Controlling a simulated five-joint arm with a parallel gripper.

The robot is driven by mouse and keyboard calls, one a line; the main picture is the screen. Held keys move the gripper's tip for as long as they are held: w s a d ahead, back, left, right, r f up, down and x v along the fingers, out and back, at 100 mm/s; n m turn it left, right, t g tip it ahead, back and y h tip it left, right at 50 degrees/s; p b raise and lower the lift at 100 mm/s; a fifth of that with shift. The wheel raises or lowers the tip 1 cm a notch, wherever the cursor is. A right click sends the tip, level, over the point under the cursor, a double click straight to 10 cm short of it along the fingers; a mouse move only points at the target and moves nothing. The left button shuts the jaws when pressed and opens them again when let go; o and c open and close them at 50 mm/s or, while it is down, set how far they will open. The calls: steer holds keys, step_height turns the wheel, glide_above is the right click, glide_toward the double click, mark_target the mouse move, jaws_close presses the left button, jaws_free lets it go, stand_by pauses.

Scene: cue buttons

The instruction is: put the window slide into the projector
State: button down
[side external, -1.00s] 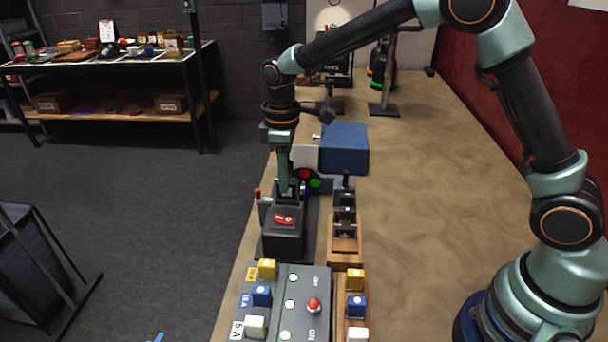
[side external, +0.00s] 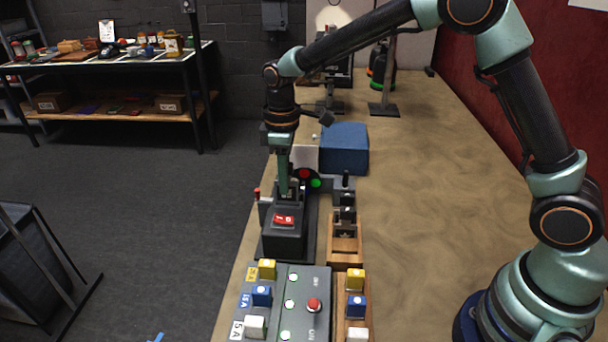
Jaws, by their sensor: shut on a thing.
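A dark box-shaped device (side external: 283,243) with a red rocker switch (side external: 283,220) on top stands at the bench's left edge; it appears to be the projector. My gripper (side external: 290,190) points straight down over the far end of this device. It is shut on a small dark thing, apparently a slide, mostly hidden by the fingers and the device. I cannot make out a window picture on it, nor whether it touches the device. A wooden rack (side external: 345,250) with dark upright pieces (side external: 344,200) stands just to the right.
A grey button panel (side external: 302,293) with a red button (side external: 314,305) lies in front. Yellow, blue and white blocks flank it. Behind my gripper are a blue box (side external: 344,149) and red and green discs (side external: 310,179).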

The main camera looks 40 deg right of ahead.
mark_target(286, 204)
steer(key=shift+f, duration=1.9)
stand_by(0.6)
steer(key=c, duration=0.6)
jaws_free()
steer(key=shift+r, duration=3.45)
